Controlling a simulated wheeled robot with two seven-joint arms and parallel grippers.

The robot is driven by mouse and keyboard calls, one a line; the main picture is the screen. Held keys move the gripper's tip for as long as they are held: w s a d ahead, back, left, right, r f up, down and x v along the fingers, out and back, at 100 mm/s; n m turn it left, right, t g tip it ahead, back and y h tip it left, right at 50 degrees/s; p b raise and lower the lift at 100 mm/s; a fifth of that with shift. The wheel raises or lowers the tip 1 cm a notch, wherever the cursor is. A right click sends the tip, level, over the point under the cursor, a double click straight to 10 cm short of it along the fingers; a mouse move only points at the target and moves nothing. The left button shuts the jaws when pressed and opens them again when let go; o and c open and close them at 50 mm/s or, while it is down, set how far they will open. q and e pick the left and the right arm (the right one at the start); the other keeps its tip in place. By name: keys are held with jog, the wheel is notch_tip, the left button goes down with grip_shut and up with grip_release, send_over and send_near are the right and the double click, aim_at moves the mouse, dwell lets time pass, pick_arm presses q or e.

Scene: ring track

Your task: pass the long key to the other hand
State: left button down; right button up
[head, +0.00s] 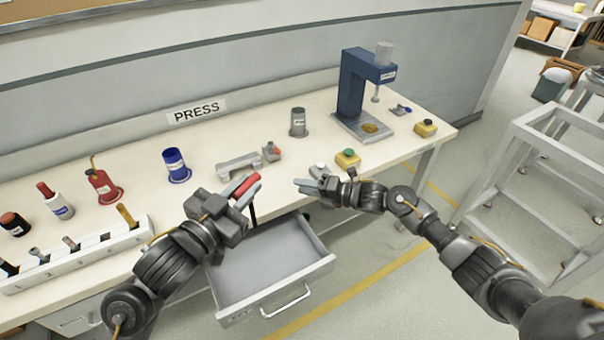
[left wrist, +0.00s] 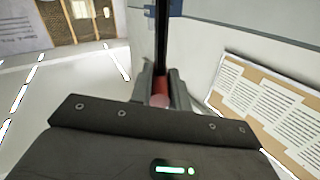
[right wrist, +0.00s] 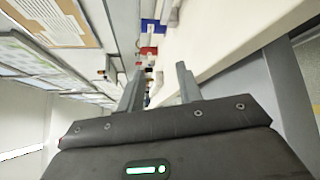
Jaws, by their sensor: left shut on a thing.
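The long key has a red handle (head: 246,186) and a black shaft (head: 252,213) that points down over the open drawer. My left gripper (head: 241,188) is shut on the red handle. In the left wrist view the red handle (left wrist: 160,87) sits between the fingers and the dark shaft runs away from them. My right gripper (head: 306,186) is to the right of the key, with its fingers pointing left towards it and a gap between them. In the right wrist view its two fingers (right wrist: 159,88) are apart with nothing between them.
An open, empty-looking drawer (head: 270,265) sticks out below both grippers. On the bench stand a blue press (head: 353,90), a yellow button box (head: 347,158), a grey fixture (head: 240,164), several bottles and cans, and a white slotted rack (head: 80,255). A grey cart frame (head: 545,190) stands at right.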

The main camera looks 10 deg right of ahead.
jog(key=s+a+r+n+g+y, duration=0.1)
jog(key=s+a+r+n+g, duration=0.1)
jog(key=r+n, duration=0.25)
jog(key=s+a+r+n+g+y, duration=0.1)
jog(key=r+n+g, duration=0.1)
jog(key=r+n, duration=0.3)
jog(key=n+g+h, duration=0.2)
jog(key=n+g, duration=0.4)
jog(key=n, duration=0.6)
send_near(251, 206)
jog(key=x, duration=0.6)
jog(key=r+x, duration=0.1)
jog(key=x, duration=0.2)
jog(key=shift+w+a+f, duration=0.2)
jog(key=shift+w+a, duration=0.05)
jog(key=shift+a, duration=0.25)
grip_shut()
pick_arm(q)
jog(key=c, duration=1.3)
grip_release()
jog(key=shift+o, duration=0.2)
